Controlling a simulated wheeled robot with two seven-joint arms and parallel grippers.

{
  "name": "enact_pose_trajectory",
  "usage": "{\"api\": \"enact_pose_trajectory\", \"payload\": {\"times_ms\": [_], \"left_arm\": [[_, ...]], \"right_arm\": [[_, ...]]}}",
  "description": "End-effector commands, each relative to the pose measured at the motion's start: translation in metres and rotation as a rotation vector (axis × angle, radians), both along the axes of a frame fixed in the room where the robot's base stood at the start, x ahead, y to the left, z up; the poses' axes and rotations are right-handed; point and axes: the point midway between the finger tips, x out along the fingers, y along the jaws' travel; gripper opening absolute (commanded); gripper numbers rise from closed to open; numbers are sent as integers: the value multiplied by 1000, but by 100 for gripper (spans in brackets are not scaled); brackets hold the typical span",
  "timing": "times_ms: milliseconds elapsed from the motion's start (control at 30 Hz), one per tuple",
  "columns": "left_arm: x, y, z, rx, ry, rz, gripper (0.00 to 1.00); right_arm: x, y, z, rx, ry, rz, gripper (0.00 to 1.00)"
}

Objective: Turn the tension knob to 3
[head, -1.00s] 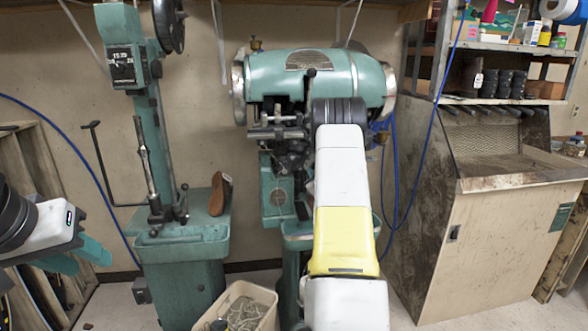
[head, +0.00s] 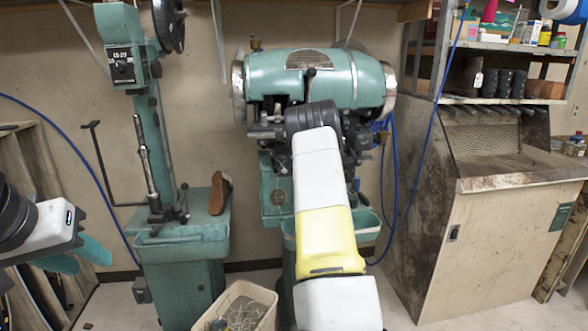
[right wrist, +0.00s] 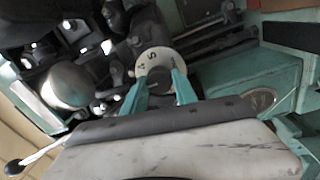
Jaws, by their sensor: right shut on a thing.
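The tension knob (right wrist: 153,60) shows in the right wrist view as a round white dial with a dark centre. A 5 reads near its top; other marks are too small to read surely. My right gripper (right wrist: 160,79) has its two teal fingers on either side of the dark centre and is shut on the knob. In the head view my right arm hides that gripper and the knob in front of the green stitcher (head: 330,75). My left gripper (head: 84,258) is at the left edge of the head view, empty, its teal fingers apart.
A second green machine (head: 180,232) stands to the left, with a brown shoe (head: 219,192) on it. A cream bin (head: 262,297) is on the floor. A wooden cabinet (head: 490,235) and shelves (head: 500,101) stand to the right. Dark metal parts crowd the knob.

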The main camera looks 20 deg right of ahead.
Motion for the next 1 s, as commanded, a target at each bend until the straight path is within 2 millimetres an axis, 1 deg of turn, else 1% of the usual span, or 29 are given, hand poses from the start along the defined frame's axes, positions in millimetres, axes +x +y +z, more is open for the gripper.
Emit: {"api": "enact_pose_trajectory", "payload": {"times_ms": [567, 600, 667, 700, 1000], "left_arm": [[0, 0, 0, 0, 0, 0, 36], [0, 0, 0, 0, 0, 0, 36], [0, 0, 0, 0, 0, 0, 36], [0, 0, 0, 0, 0, 0, 36], [0, 0, 0, 0, 0, 0, 36]], "right_arm": [[0, 1, -2, -26, 11, 2, 0], [0, 1, -2, -26, 11, 2, 42], [0, 1, -2, -26, 10, 1, 54], [0, 1, -2, -26, 10, 1, 56], [-1, 0, -1, -27, 8, 0, 56]]}}
